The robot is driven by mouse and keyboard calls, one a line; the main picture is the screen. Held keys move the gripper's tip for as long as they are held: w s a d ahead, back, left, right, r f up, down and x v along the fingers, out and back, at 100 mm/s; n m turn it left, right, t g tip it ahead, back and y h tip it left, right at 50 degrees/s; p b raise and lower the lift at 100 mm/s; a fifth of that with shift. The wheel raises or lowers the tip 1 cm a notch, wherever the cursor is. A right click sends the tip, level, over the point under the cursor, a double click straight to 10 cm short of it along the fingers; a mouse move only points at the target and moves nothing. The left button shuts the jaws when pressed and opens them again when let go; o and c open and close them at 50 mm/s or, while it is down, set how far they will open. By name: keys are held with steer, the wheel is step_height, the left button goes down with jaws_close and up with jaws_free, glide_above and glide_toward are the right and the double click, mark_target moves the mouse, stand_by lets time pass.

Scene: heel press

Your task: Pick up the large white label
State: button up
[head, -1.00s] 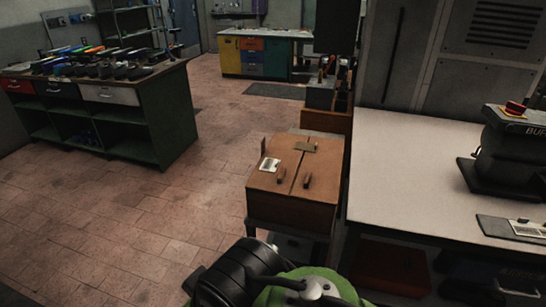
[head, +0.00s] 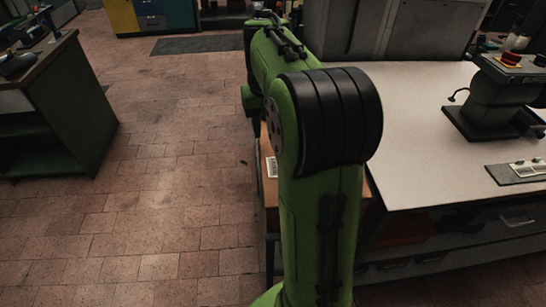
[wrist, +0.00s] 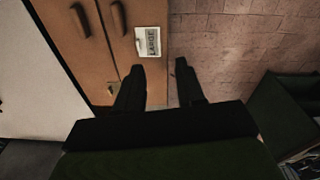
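A large white label (wrist: 148,41) with dark print lies on top of the brown wooden cabinet (wrist: 93,62), near its edge, in the wrist view. In the head view a sliver of the label (head: 272,167) shows left of my green arm, which hides most of the cabinet top. My gripper (wrist: 158,66) shows in the wrist view with its two dark fingers apart and nothing between them. The fingertips are just short of the label in the picture, with the left fingertip closest to it. The height gap is hard to tell.
Two dark wooden handles (wrist: 118,17) and a small brass-coloured piece (wrist: 112,88) are on the cabinet top near the label. A white workbench (head: 425,130) with a dark machine (head: 500,95) stands to the right. Open tiled floor (head: 150,200) lies to the left.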

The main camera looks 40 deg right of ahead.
steer(key=d+f+m+y, duration=0.1)
steer(key=d+f+m, duration=0.15)
steer(key=d, duration=0.55)
steer(key=shift+n, duration=0.45)
step_height(320, 180, down, 10)
steer(key=shift+r+b, duration=0.1)
steer(key=shift+b, duration=0.9)
step_height(320, 180, down, 6)
steer(key=shift+w+a+f+b, duration=0.1)
steer(key=shift+w+a+b, duration=0.05)
steer(key=shift+b, duration=0.35)
steer(key=shift+c, duration=0.4)
jaws_close()
